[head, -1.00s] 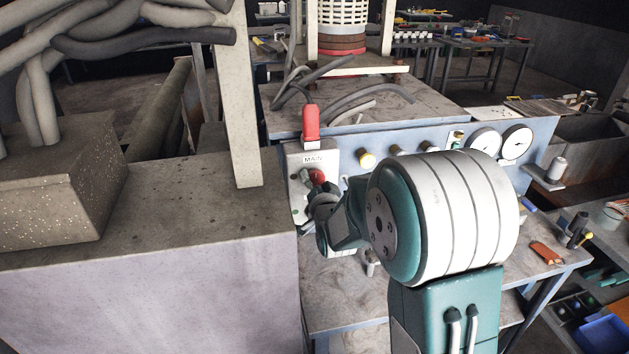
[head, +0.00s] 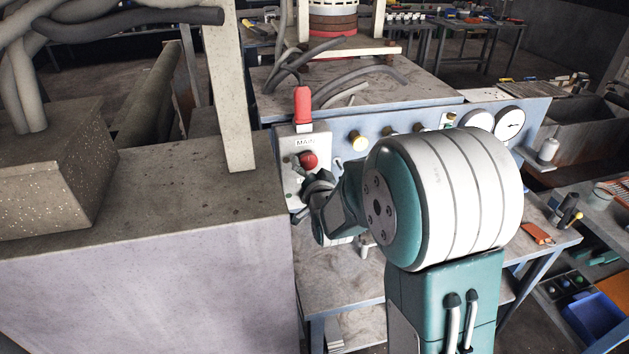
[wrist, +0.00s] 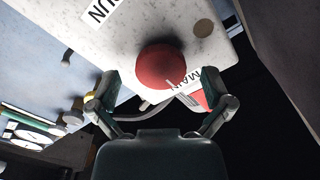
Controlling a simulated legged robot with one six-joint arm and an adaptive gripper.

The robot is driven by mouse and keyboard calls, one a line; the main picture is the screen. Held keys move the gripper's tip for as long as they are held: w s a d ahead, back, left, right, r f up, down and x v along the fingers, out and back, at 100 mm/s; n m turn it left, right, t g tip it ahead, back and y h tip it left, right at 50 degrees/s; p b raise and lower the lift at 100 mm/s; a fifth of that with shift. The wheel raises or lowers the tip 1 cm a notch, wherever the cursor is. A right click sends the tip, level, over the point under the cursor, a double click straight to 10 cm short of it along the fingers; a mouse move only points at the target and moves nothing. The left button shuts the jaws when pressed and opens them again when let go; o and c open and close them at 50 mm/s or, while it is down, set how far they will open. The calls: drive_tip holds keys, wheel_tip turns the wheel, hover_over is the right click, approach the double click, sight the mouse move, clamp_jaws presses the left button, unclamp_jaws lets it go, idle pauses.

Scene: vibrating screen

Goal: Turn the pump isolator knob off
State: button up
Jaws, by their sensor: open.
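A panel labelled MAIN (head: 297,179) carries a round red knob (head: 308,160), which also shows in the wrist view (wrist: 162,64). A red lever handle (head: 303,104) stands upright above the panel. No label reading pump isolator is legible in these views. My gripper (wrist: 165,88) is open, its two fingers spread to the left and right of the red knob. The knob shows beyond and between the fingertips, and I cannot tell whether they touch it. In the head view my wrist hides the lower part of the panel.
Brass-coloured knobs (head: 358,141) and two white gauges (head: 510,124) line the blue panel to the right. A large concrete block (head: 150,270) stands close on the left. A bench with an orange-red tool (head: 537,234) lies to the right.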

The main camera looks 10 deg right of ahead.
drive_tip(key=s, duration=1)
drive_tip(key=shift+s, duration=0.15)
